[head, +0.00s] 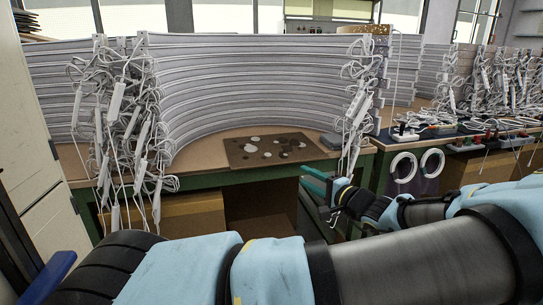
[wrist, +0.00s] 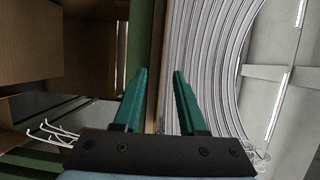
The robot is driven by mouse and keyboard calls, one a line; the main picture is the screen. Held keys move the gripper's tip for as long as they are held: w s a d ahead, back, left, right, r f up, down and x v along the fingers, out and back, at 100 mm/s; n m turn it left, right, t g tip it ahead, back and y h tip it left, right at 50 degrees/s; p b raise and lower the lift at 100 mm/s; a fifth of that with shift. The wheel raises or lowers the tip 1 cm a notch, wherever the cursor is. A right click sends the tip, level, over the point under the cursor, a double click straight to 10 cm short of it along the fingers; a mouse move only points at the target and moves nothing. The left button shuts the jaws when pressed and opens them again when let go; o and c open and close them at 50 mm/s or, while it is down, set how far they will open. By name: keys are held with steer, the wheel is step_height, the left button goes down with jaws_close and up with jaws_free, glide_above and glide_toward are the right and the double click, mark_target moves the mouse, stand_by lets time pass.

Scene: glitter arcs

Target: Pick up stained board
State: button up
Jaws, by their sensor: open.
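The stained board (head: 240,155) is a flat brown panel with dark and pale spots. It lies on the workbench in the head view, in front of the curved stack of grey strips. My gripper (head: 312,181) is to the right of the board and lower, near the bench's front edge. In the wrist view my gripper (wrist: 160,85) has two green fingers spread apart with nothing between them. The board cannot be made out in the wrist view.
Curved grey strips (head: 260,90) stand stacked behind the board. Bundles of white cables and plugs (head: 125,110) hang at the left, and another bundle (head: 355,110) hangs above my gripper. Cardboard boxes (head: 180,215) sit under the bench (head: 205,180). Bare bench top lies left of the board.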

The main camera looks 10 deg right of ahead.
steer(key=w+a+t+p, duration=0.1)
steer(key=w+a, duration=0.1)
steer(key=w, duration=0.7)
steer(key=shift+a+m+h, duration=0.25)
steer(key=shift+m+h, duration=0.05)
steer(key=shift+h, duration=0.1)
jaws_close()
stand_by(1.2)
